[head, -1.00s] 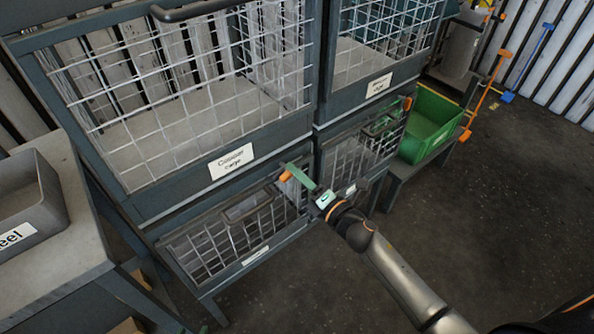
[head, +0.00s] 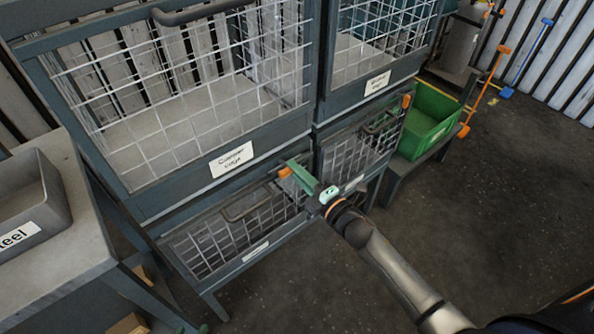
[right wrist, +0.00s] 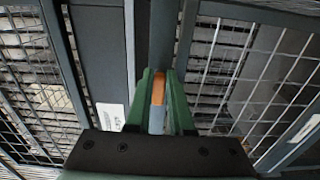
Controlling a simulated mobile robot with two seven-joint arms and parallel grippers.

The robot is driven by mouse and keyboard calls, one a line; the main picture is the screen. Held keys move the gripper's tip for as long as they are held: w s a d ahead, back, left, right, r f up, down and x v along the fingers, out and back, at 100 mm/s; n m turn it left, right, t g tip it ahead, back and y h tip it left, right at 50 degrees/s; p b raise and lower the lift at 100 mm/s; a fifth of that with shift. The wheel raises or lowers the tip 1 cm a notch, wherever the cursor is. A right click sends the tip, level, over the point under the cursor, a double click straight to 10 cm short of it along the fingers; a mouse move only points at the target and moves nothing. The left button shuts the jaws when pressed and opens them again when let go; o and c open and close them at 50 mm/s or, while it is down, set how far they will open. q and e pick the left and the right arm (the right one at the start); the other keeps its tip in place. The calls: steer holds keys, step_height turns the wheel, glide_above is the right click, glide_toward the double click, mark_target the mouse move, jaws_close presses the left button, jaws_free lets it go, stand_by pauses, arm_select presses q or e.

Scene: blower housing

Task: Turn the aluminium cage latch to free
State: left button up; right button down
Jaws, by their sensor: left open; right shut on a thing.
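My right gripper (head: 290,170) has green fingers shut on an orange latch (head: 283,173) at the upper right corner of the lower left cage (head: 222,240). In the right wrist view the orange latch (right wrist: 158,88) lies between the fingers (right wrist: 158,110), beside a dark upright post. The lower left cage's label (head: 255,250) is too small to read, so I cannot confirm aluminium. Its wire front looks closed. Only a small green tip of my left gripper (head: 203,328) shows at the bottom edge, away from the cages.
The upper left cage (head: 230,160) is labelled copper. Another lower cage (head: 355,155) with an orange latch (head: 406,101) stands to the right. A green crate (head: 428,122) sits beyond it. A grey bin (head: 30,205) labelled steel stands at left. The floor in front is clear.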

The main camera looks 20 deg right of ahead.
steer(key=c, duration=0.8)
jaws_free()
steer(key=v, duration=1.2)
steer(key=shift+s, duration=0.25)
steer(key=shift+d, duration=0.1)
